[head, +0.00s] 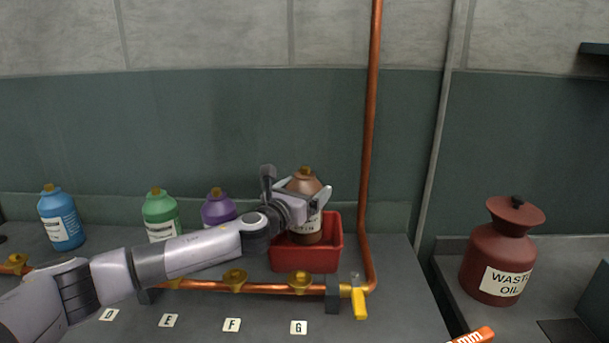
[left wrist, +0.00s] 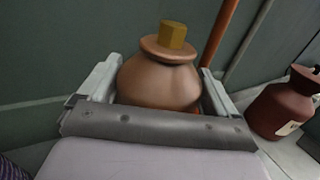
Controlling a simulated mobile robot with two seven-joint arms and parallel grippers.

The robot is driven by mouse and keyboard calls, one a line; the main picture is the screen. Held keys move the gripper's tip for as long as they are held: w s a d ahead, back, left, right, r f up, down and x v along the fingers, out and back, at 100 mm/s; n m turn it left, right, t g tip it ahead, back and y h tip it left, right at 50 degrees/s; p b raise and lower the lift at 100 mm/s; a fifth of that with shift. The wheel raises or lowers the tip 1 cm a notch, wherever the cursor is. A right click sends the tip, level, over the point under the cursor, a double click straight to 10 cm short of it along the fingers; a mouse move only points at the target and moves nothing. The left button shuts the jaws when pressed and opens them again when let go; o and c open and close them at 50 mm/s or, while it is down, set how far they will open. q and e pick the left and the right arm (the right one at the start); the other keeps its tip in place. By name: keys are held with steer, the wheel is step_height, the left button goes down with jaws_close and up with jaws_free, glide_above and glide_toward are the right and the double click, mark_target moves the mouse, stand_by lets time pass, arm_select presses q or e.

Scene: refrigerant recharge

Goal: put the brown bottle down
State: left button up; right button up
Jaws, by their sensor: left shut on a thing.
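The brown bottle (head: 304,183) has a brass cap and a partly covered label. My left gripper (head: 309,193) is shut on it, with one finger on each side of its body. The bottle is upright, over or inside the red bin (head: 322,258); its lower end is at the bin's opening, and I cannot tell if it touches the bottom. In the left wrist view the brown bottle (left wrist: 160,82) sits between both fingers of my left gripper (left wrist: 155,90). My right gripper is not in view.
Blue (head: 62,218), green (head: 160,215) and purple (head: 218,207) bottles stand to the left. A copper pipe (head: 371,130) rises behind the bin and runs along the front with brass valves and a yellow handle (head: 359,302). A waste oil jar (head: 499,262) stands right.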

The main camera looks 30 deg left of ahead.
arm_select(q)
steer(key=shift+f+b, duration=0.8)
steer(key=shift+f, duration=1.6)
steer(key=o, duration=1.8)
steer(key=shift+f, duration=0.25)
steer(key=shift+c, duration=0.2)
steer(key=shift+s, duration=0.1)
steer(key=s, duration=1.2)
steer(key=shift+a, duration=0.1)
